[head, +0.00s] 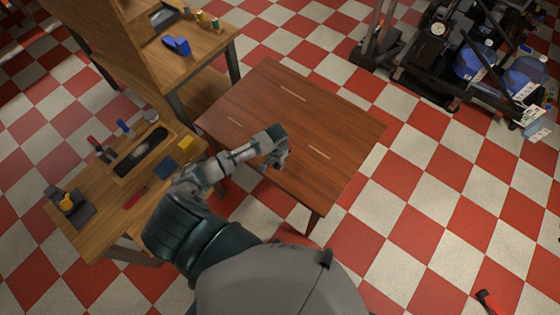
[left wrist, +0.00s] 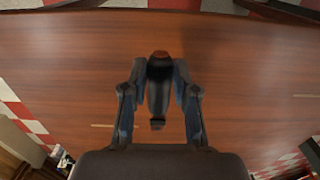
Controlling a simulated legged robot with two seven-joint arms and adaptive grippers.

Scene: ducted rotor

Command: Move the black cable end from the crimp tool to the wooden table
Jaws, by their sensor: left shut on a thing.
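My left gripper (head: 280,160) is over the reddish-brown wooden table (head: 335,135), near its left front part. In the left wrist view, the two fingers of the gripper (left wrist: 160,72) are closed on the sides of the black cable end (left wrist: 158,98), a dark elongated piece with an orange-red tip. The same tabletop (left wrist: 245,60) fills the view behind it. I cannot tell whether the cable end touches the tabletop. The cable end is hidden in the head view. I cannot make out the crimp tool for certain. My right gripper is not in view.
A workbench (head: 100,215) with tools, a yellow block (head: 186,142) and a blue pad (head: 166,167) stands left of the table. A taller wooden bench with a blue object (head: 176,45) is behind. Black equipment (head: 430,60) stands at back right. The table's right half is clear.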

